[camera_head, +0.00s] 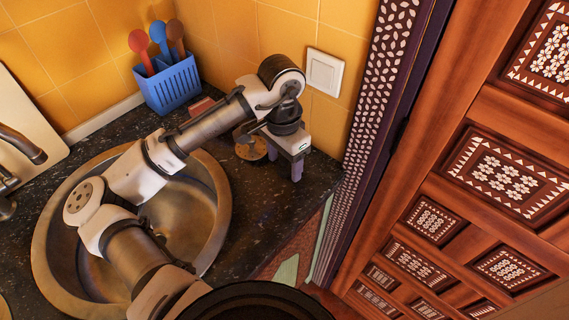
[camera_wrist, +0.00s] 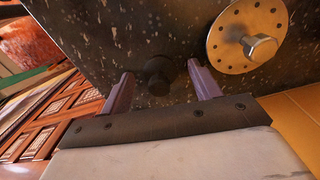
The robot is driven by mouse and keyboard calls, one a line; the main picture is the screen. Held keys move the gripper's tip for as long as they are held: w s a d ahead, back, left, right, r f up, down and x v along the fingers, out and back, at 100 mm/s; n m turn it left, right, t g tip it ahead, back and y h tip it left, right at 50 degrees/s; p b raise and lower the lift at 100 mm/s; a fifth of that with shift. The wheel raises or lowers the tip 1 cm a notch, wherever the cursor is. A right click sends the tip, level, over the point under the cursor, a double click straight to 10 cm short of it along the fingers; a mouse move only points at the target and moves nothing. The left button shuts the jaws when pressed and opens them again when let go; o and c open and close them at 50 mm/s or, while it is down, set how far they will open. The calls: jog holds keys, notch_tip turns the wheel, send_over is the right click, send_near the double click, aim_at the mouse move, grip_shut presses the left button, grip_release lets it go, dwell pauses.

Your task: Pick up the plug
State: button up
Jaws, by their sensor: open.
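A small dark round piece (camera_wrist: 158,76), which looks like the plug, stands on the black speckled counter. In the wrist view it shows between the two purple-grey fingers of my gripper (camera_wrist: 160,69), with space on both sides. I cannot tell how far it is below the fingertips. In the head view my gripper (camera_head: 285,168) points down over the counter near its right end. The dark piece cannot be made out there. A round metal disc with holes and a central knob (camera_wrist: 248,38) lies beside it, outside the fingers; the head view shows this disc (camera_head: 250,149) too.
A round metal sink (camera_head: 216,205) lies under my arm. A blue utensil holder (camera_head: 171,85) with several spoons stands at the back by the yellow tiled wall. A white switch (camera_head: 324,72) is on the wall. The counter (camera_head: 263,222) ends near a carved wooden door (camera_head: 470,180).

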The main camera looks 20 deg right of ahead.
jog(key=c, duration=1.1)
jog(key=shift+o, duration=0.2)
jog(key=shift+r, duration=0.1)
